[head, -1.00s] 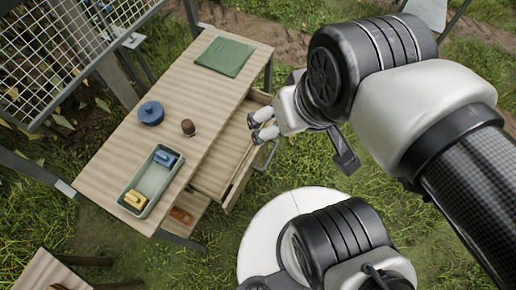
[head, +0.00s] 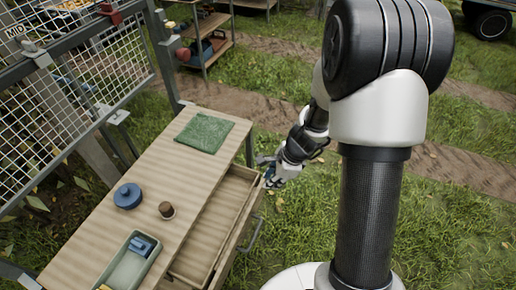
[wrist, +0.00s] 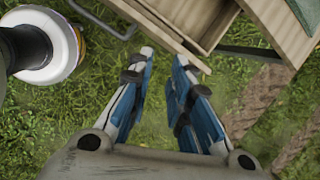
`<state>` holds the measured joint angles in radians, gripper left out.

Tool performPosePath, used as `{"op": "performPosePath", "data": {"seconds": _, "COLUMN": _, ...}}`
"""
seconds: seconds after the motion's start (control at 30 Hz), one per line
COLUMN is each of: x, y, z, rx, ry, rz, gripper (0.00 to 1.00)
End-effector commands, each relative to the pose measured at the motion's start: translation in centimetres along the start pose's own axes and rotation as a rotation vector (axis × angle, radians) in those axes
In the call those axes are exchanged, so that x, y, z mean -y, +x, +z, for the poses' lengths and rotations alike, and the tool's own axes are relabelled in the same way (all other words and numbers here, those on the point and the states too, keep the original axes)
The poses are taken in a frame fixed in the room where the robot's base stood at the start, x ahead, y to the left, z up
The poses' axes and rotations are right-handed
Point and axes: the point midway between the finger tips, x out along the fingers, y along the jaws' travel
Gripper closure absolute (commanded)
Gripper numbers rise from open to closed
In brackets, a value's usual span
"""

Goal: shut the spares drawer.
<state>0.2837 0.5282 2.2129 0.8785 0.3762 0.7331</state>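The spares drawer (head: 213,232) stands pulled out from the right side of the wooden table in the head view, and its visible inside looks empty. Its handle (head: 252,236) sits on the outer front; it also shows at the top left of the wrist view (wrist: 103,22). My gripper (head: 270,178) is near the drawer's far outer corner. In the wrist view my gripper (wrist: 163,58) has two blue-padded fingers apart with only grass between them. The drawer's front panel (wrist: 158,20) lies just beyond the fingertips. I cannot tell whether they touch it.
The table top (head: 185,165) holds a green cloth (head: 204,132), a blue round pot (head: 127,196), a small brown object (head: 166,210) and a green tray (head: 122,272). A wire mesh panel (head: 75,100) stands at left.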

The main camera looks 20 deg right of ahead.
Motion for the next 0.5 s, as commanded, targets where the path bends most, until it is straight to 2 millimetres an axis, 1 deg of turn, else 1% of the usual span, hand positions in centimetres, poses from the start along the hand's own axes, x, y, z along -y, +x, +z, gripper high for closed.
{"op": "performPosePath", "data": {"seconds": 0.03, "x": -0.5, "y": 2.3, "z": -1.6, "rx": -0.013, "ry": 0.102, "rz": 0.020, "gripper": 0.88}}
{"op": "performPosePath", "data": {"seconds": 0.1, "x": -0.9, "y": 4.4, "z": -3.2, "rx": -0.032, "ry": 0.219, "rz": 0.031, "gripper": 0.92}}
{"op": "performPosePath", "data": {"seconds": 0.2, "x": -1.5, "y": 6.5, "z": -4.9, "rx": -0.055, "ry": 0.333, "rz": 0.043, "gripper": 0.99}}
{"op": "performPosePath", "data": {"seconds": 0.3, "x": -1.9, "y": 7.5, "z": -5.7, "rx": -0.068, "ry": 0.390, "rz": 0.046, "gripper": 1.00}}
{"op": "performPosePath", "data": {"seconds": 0.43, "x": -2.0, "y": 8.7, "z": -6.0, "rx": -0.071, "ry": 0.406, "rz": 0.048, "gripper": 1.00}}
{"op": "performPosePath", "data": {"seconds": 0.5, "x": -2.1, "y": 9.7, "z": -6.1, "rx": -0.071, "ry": 0.405, "rz": 0.047, "gripper": 1.00}}
